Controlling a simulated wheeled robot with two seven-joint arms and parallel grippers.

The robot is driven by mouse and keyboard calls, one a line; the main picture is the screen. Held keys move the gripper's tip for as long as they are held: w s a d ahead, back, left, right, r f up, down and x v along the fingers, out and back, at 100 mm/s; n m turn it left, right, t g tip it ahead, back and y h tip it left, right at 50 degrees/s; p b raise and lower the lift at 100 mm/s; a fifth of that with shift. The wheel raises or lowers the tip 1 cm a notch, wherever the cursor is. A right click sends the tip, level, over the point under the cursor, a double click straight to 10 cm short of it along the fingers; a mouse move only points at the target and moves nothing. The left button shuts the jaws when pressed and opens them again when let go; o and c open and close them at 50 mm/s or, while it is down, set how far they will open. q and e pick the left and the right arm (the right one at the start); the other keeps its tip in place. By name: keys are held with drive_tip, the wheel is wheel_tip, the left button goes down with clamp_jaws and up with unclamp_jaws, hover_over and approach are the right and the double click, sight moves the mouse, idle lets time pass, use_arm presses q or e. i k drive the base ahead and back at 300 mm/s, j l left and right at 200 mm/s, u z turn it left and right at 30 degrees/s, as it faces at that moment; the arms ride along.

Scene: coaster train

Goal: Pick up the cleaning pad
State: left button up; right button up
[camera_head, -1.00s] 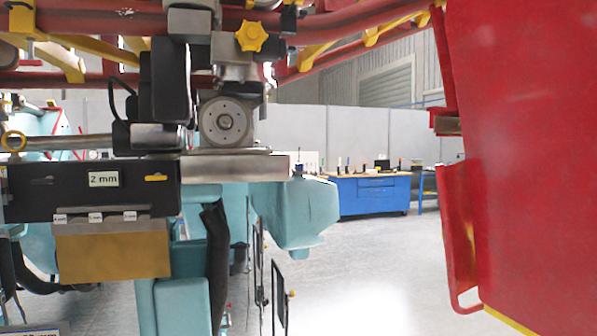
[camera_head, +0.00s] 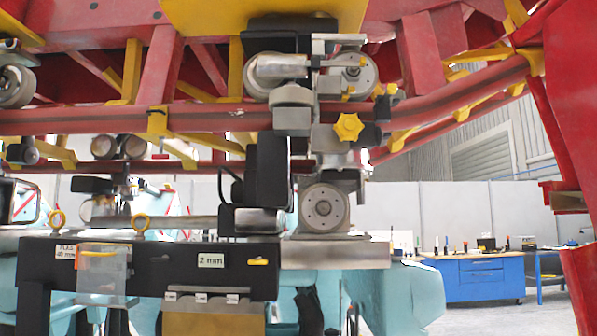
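I cannot make out a cleaning pad for certain in the head view. A black bar (camera_head: 150,287) with a "2 mm" label (camera_head: 210,261) crosses the lower left. A clear holder (camera_head: 102,272) hangs on its left part, and its contents are unclear. A brass-coloured plate (camera_head: 212,323) hangs below the bar, cut off by the bottom edge. Neither of my grippers is in view.
A wheel assembly (camera_head: 325,208) with a yellow knob (camera_head: 348,127) hangs from the red track (camera_head: 440,97) above a metal block (camera_head: 335,251). A red panel (camera_head: 573,100) stands at the right. A blue workbench (camera_head: 480,279) stands farther back on open floor.

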sight(397, 251)
drive_tip(key=i+l+u, duration=0.1)
drive_tip(key=i, duration=0.3)
drive_tip(key=i+l, duration=0.3)
drive_tip(key=i, duration=0.15)
drive_tip(key=i+l+u, duration=0.15)
drive_tip(key=i, duration=0.25)
drive_tip(key=l, duration=0.1)
